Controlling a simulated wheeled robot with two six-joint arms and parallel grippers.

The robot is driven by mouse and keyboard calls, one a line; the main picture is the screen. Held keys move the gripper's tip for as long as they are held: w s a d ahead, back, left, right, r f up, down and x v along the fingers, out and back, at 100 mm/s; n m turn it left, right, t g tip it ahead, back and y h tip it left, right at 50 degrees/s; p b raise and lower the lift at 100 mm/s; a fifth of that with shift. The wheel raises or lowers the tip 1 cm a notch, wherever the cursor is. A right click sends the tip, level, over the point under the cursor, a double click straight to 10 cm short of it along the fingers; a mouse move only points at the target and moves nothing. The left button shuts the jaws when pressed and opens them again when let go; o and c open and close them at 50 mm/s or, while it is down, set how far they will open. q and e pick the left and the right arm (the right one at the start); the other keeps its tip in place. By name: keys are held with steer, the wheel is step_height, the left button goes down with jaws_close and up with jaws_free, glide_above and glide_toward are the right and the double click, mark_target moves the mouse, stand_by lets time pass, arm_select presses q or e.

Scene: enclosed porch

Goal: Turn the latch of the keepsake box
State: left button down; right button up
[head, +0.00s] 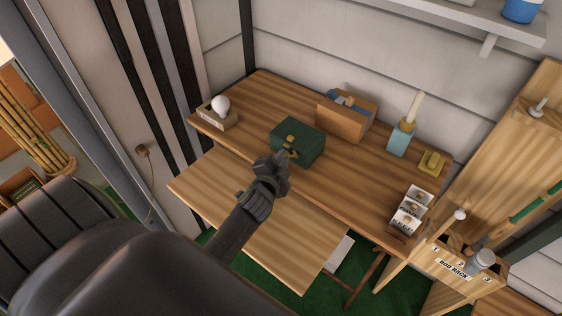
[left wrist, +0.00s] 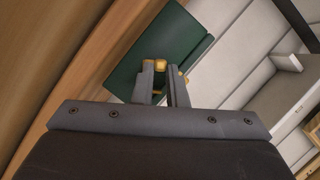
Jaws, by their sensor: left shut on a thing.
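The keepsake box (head: 311,146) is a dark green box with a closed lid, on the wooden desk. Its brass latch (head: 290,139) is on the side towards me. My left gripper (head: 281,158) is at the front of the box, with its fingers shut on the latch, which they partly hide. In the left wrist view, the green box (left wrist: 150,48) lies beyond the fingers, and yellow brass parts of the latch (left wrist: 160,65) show between and beside the fingertips (left wrist: 160,78). How far the latch is turned is hard to tell. My right gripper is not in view.
The desk (head: 345,180) also holds a white ball on a stand (head: 220,104), a brown box (head: 347,113), a blue bottle (head: 401,137), a yellow block (head: 432,162) and a card holder (head: 405,219). A lower wooden board (head: 270,232) juts out in front. A wooden rack (head: 460,268) stands at right.

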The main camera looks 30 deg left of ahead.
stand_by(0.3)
arm_select(q)
steer(key=c, duration=1.4)
jaws_free()
steer(key=shift+c, duration=0.2)
steer(key=shift+s, duration=0.1)
steer(key=p+v, duration=0.3)
steer(key=v, duration=1.4)
steer(key=shift+d, duration=0.1)
